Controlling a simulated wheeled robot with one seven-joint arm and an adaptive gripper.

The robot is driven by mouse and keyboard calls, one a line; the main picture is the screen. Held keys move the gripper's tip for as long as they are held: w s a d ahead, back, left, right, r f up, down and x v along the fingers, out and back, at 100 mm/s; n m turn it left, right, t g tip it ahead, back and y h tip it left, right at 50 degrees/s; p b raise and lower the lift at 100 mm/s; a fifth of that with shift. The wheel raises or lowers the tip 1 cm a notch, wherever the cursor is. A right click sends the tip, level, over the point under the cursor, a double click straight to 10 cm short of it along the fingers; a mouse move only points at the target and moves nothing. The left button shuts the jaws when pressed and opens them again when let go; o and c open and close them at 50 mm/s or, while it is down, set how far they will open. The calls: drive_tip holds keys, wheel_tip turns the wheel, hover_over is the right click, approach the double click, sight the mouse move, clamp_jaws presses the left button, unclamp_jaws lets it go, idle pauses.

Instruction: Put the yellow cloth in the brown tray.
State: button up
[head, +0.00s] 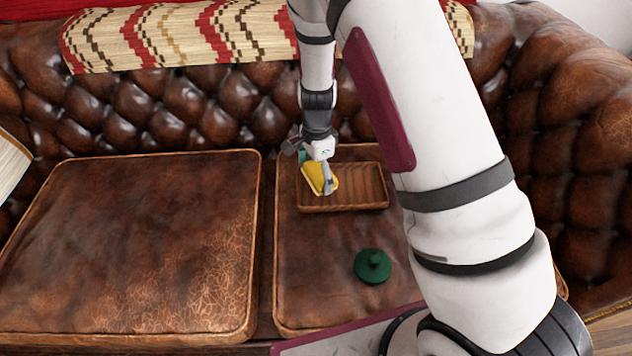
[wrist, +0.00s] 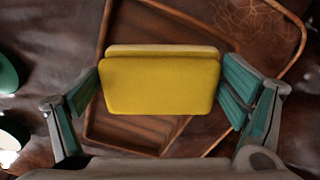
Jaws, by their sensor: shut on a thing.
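The yellow cloth (head: 316,177) is a folded pad held between the fingers of my gripper (head: 318,172). In the wrist view, the cloth (wrist: 160,82) fills the space between the two teal finger pads of my gripper (wrist: 160,100). The brown tray (head: 362,186) is a shallow wooden rectangle on the right seat cushion. The cloth is over the left part of the tray; I cannot tell whether it touches the tray floor. In the wrist view the tray (wrist: 135,134) shows behind and below the cloth, partly hidden by it.
A dark green round lid-like object with a knob (head: 372,266) lies on the right cushion in front of the tray. The left cushion (head: 140,240) is bare. The tufted sofa back (head: 190,105) rises behind the tray, with a patterned blanket (head: 180,35) over it.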

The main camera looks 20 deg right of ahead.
sight(316, 181)
drive_tip(key=shift+a+f+b, duration=0.1)
drive_tip(key=shift+f+b, duration=0.85)
drive_tip(key=shift+f, duration=0.85)
drive_tip(key=shift+f, duration=0.2)
drive_tip(key=o, duration=0.7)
drive_tip(key=shift+o, duration=0.2)
drive_tip(key=shift+r, duration=0.15)
